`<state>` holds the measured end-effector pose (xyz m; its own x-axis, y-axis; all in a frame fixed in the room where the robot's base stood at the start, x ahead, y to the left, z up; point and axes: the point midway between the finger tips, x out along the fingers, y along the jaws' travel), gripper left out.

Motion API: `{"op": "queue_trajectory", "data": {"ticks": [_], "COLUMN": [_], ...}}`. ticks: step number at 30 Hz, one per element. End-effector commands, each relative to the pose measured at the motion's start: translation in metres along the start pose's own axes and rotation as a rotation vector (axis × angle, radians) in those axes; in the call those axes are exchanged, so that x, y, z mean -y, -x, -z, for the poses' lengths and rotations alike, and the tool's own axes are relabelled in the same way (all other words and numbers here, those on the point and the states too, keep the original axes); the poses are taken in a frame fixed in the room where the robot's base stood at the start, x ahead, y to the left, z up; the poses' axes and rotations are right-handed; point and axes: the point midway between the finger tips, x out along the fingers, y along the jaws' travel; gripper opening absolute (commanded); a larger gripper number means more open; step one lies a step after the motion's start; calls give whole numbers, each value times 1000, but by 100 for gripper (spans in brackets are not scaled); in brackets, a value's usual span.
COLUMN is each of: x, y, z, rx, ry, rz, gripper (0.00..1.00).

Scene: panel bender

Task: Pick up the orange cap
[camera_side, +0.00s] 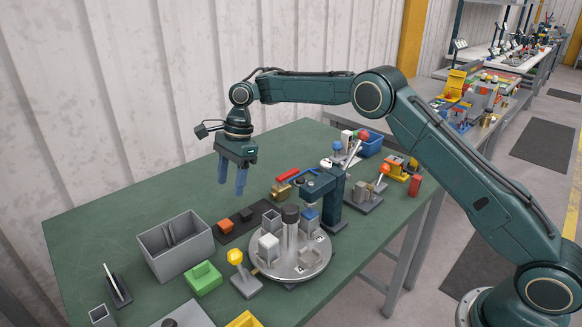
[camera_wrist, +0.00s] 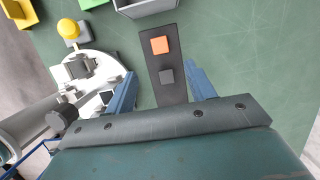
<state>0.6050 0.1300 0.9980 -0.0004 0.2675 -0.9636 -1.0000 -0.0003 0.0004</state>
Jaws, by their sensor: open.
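The orange cap (camera_side: 226,226) is a small block on a dark strip (camera_side: 240,231), close to the grey divided bin. In the wrist view the orange cap (camera_wrist: 160,45) sits at the far end of the dark strip (camera_wrist: 151,67), with a dark grey block (camera_wrist: 166,77) nearer to me on the same strip. My gripper (camera_side: 232,190) hangs above the table with its blue fingers pointing down, apart and empty. In the wrist view the fingers of my gripper (camera_wrist: 160,85) straddle the strip from above, and the cap is beyond them.
A grey divided bin (camera_side: 177,257) stands left of the strip. A round turntable (camera_side: 290,262) with fixtures and a dark green post (camera_side: 325,205) stand to the right. A green tray (camera_side: 202,279) and a yellow knob (camera_side: 235,257) are in front. The table's back left is clear.

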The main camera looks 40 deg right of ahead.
Motion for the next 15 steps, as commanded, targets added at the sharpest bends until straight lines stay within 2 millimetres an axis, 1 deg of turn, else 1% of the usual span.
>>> {"op": "queue_trajectory", "data": {"ticks": [3,9,12,15], "x": [-1,0,0,0], "y": [-17,-44,-53,-57], "z": [-1,0,0,0], "rx": [1,0,0,0], "ry": [1,0,0,1], "rz": [-4,-3,-1,0], "gripper": [55,55,55,55]}}
